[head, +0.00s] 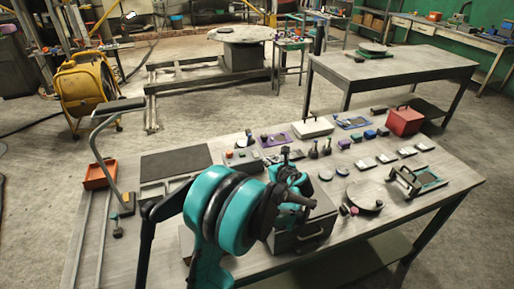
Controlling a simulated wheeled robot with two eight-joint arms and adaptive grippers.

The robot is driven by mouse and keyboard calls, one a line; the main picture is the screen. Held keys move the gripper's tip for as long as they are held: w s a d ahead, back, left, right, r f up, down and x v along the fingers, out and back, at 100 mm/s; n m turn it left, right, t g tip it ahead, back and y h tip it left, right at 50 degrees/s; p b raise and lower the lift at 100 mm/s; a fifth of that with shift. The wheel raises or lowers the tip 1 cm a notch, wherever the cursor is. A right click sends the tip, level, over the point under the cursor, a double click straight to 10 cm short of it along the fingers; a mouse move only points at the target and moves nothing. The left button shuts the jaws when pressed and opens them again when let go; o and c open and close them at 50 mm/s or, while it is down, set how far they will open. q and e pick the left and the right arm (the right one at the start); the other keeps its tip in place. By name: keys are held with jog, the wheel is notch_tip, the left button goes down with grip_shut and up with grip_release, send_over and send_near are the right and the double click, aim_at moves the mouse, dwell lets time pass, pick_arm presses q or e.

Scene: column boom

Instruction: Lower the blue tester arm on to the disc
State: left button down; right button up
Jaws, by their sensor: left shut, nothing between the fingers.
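I cannot clearly make out a blue tester arm on the bench; part of the bench is hidden behind my teal left arm. A round grey disc (366,194) lies on the right part of the near bench, with a small knob-like piece beside its left edge. My left gripper (311,203) is shut and empty. In the picture it shows in front of a dark grey box with a handle (306,237), left of the disc and apart from it. My right gripper is not in view.
An orange bin (99,174) stands at left. Another table (400,67) stands behind.

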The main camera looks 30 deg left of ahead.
pick_arm(q)
jog(key=b+x, duration=0.3)
jog(key=x, duration=0.7)
jog(key=shift+w+a+f, duration=0.1)
jog(key=shift+f, duration=0.1)
jog(key=shift+w+a+r+b, duration=0.45)
jog(key=shift+w+a+r, duration=0.1)
jog(key=shift+w+a, duration=0.25)
jog(key=shift+w+a+r, duration=0.3)
jog(key=shift+a+r, duration=0.05)
jog(key=shift+a, duration=0.2)
jog(key=shift+r, duration=0.15)
